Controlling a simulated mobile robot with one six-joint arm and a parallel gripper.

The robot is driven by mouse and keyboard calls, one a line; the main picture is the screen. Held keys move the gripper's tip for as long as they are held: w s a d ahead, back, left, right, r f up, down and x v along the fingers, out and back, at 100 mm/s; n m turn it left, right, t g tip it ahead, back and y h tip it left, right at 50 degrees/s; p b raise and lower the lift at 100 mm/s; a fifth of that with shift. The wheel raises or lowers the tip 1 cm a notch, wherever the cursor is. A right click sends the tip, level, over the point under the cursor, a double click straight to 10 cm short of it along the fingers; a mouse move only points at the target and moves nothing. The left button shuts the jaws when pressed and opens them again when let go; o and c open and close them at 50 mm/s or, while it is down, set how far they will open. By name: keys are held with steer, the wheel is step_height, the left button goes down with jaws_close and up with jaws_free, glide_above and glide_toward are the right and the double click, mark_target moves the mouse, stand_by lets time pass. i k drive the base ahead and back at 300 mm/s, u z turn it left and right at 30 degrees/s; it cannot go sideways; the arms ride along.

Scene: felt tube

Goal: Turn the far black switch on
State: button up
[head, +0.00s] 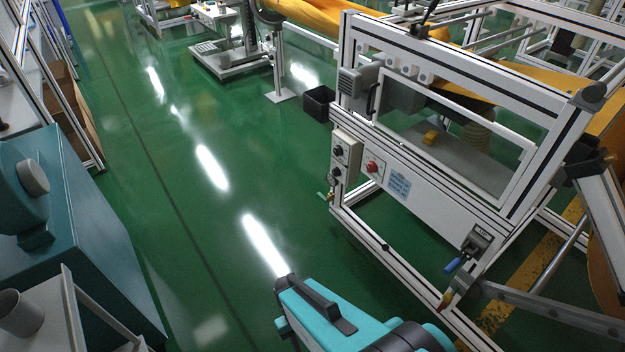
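Two black rotary switches sit on a narrow grey box at the left corner of the white-framed machine. The upper black switch (338,151) is a little above the lower black switch (336,172). Both are small here, and I cannot tell their on or off position. A red switch (372,167) sits to their right on the white front panel. My teal and black arm enters at the bottom centre, well apart from the switches. No gripper fingers can be made out.
The machine's clear front window (460,140) is framed in white. A blue label (398,184) is right of the red switch. A black bin (318,104) stands behind the machine's left corner. Green floor (200,230) is open to the left, up to a teal machine (80,240).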

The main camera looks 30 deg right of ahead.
mark_target(336, 171)
steer(key=z, duration=1.05)
steer(key=k, duration=0.1)
steer(key=u, duration=2.55)
steer(key=k, duration=1.35)
steer(key=z, duration=0.55)
steer(key=i, duration=1.65)
steer(key=z, duration=0.1)
